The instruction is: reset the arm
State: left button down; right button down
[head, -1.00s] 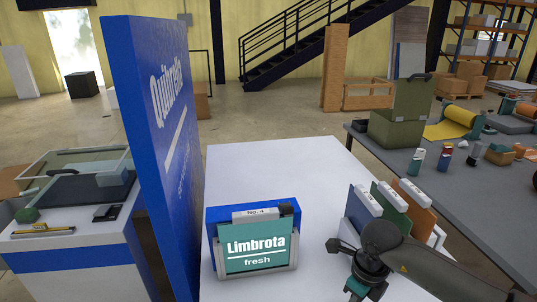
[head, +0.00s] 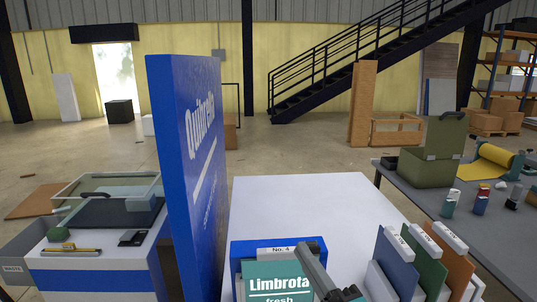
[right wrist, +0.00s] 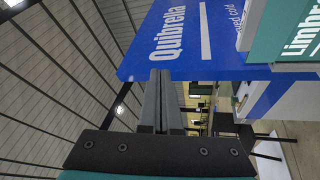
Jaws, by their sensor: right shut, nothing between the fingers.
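My right gripper (head: 304,254) shows at the bottom of the head view, in front of the right part of the lightbox with the teal Limbrota panel (head: 270,278). Its dark fingers point up and to the left. In the right wrist view the fingers (right wrist: 161,78) lie together with nothing between them. The large blue Quibrella board (right wrist: 205,40) is behind the fingertips there, and it stands upright left of the lightbox in the head view (head: 190,150). A teal Limbrota panel edge (right wrist: 300,30) also shows at the right of the wrist view. My left gripper is out of view.
The white table (head: 300,205) is clear behind the lightbox. A rack with blue, green and orange panels (head: 432,258) stands at its right. A grey table (head: 435,200) with a green case (head: 425,168) and several bottles is farther right. A white-and-blue cabinet (head: 90,270) stands left.

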jog(key=s+d+f+m+g+h, duration=0.3)
jog(key=d+f+m+h, duration=0.2)
jog(key=d+f+m, duration=0.15)
jog(key=s+d+f+m+g+h, duration=0.3)
jog(key=d+f+m+h, duration=0.25)
jog(key=f+m, duration=0.2)
jog(key=s+a+f+m+g+y, duration=0.15)
jog(key=s+f+g, duration=0.3)
jog(key=s, duration=0.45)
jog(key=s+a+f+m+g, duration=0.1)
jog(key=s+f+m+g, duration=0.3)
jog(key=s, duration=0.4)
notch_tip(320, 180, down, 26)
jog(key=s+r+n+g+b, duration=0.1)
jog(key=s+n+g+b, duration=0.1)
jog(key=b, duration=0.1)
jog(key=s+d+f+g+b, duration=0.1)
jog(key=s+d+f+b, duration=0.1)
jog(key=s+f, duration=1.3)
notch_tip(320, 180, down, 3)
jog(key=shift+s+d+r+b, duration=0.15)
jog(key=shift+s+d+b, duration=0.2)
jog(key=shift+b, duration=0.3)
